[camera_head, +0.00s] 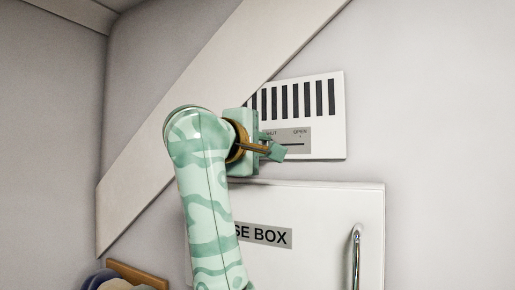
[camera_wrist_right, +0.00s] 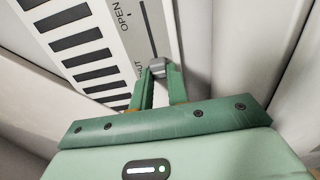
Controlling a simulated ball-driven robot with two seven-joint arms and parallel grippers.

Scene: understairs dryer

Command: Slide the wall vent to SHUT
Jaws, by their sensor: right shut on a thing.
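The wall vent (camera_head: 339,115) is a white plate with a row of dark slots, fixed to the wall above the fuse box. Its grey label strip (camera_head: 300,145) reads OPEN at the right, with SHUT partly hidden by my right gripper (camera_head: 268,145). In the right wrist view, my right gripper (camera_wrist_right: 160,78) is shut on the small grey slider knob (camera_wrist_right: 158,65). The knob is beside the SHUT lettering, at the end of the slit away from OPEN. In the head view the knob is hidden behind my fingers. My left gripper is not in view.
A white box (camera_head: 320,205) marked "…SE BOX", with a metal handle (camera_head: 356,255), is on the wall just below the vent. A sloping pale beam (camera_head: 200,80) runs close by the vent's upper left. The wall to the right is clear.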

